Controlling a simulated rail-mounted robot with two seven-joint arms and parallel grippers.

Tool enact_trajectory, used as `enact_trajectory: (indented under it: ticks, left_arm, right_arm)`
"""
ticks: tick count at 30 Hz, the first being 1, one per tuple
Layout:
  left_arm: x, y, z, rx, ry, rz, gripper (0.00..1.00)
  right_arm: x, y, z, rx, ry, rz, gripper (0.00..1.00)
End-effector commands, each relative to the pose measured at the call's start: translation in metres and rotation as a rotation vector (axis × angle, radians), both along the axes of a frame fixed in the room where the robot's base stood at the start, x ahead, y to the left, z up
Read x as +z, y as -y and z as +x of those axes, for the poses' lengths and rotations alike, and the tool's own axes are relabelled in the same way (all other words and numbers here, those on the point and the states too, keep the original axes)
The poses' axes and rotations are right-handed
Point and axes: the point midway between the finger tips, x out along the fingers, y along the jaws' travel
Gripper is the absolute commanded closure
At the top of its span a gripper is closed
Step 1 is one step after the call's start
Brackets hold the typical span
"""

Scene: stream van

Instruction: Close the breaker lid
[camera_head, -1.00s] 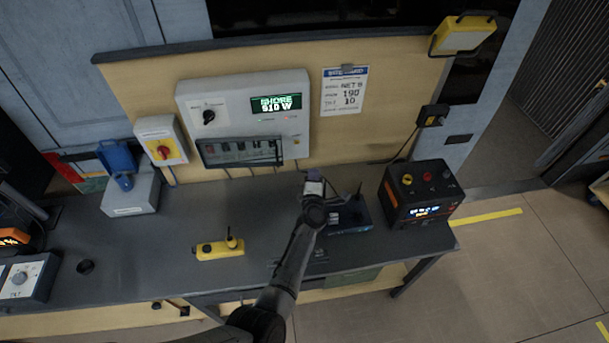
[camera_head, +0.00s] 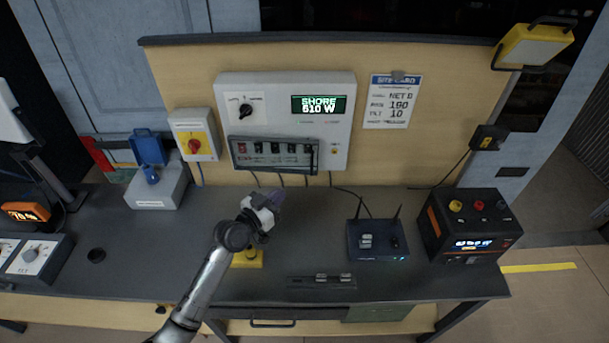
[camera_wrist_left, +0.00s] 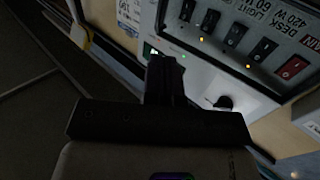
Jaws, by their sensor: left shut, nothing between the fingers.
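The breaker panel (camera_head: 335,88) is a white box on the wooden backboard, with a dial and a green "SHORE 610 W" display. Along its lower part is the row of breakers (camera_head: 274,148) with a dark-framed lid (camera_head: 274,168) around it. I cannot tell the lid's exact angle. In the left wrist view the breaker switches (camera_wrist_left: 235,32) show close, at upper right, tilted. My left gripper (camera_head: 272,196) is shut and empty, below and in front of the breaker row, apart from the lid. Its fingers (camera_wrist_left: 165,75) show dark in the wrist view. My right gripper is not in view.
A yellow block (camera_head: 247,259) lies partly behind my left arm. A blue router (camera_head: 377,241) with raised antennas and a black power box (camera_head: 468,225) stand to the right. A red-knob switch box (camera_head: 194,134) is left of the panel. Cables hang below it.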

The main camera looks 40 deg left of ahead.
Motion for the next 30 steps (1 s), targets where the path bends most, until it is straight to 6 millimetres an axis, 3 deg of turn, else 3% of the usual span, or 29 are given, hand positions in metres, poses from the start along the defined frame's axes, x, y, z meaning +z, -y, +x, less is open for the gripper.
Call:
enact_trajectory:
  ticks: [15,21,30]
  left_arm:
    - [-0.001,-0.001,0.094,0.002,0.002,-0.009,1.00]
    - [-0.001,-0.001,0.115,0.002,0.002,-0.008,1.00]
    - [-0.002,-0.001,0.125,0.002,0.001,-0.008,1.00]
  right_arm:
    - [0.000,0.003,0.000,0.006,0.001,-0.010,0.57]
    - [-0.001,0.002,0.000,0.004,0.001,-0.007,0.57]
    - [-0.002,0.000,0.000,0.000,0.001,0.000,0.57]
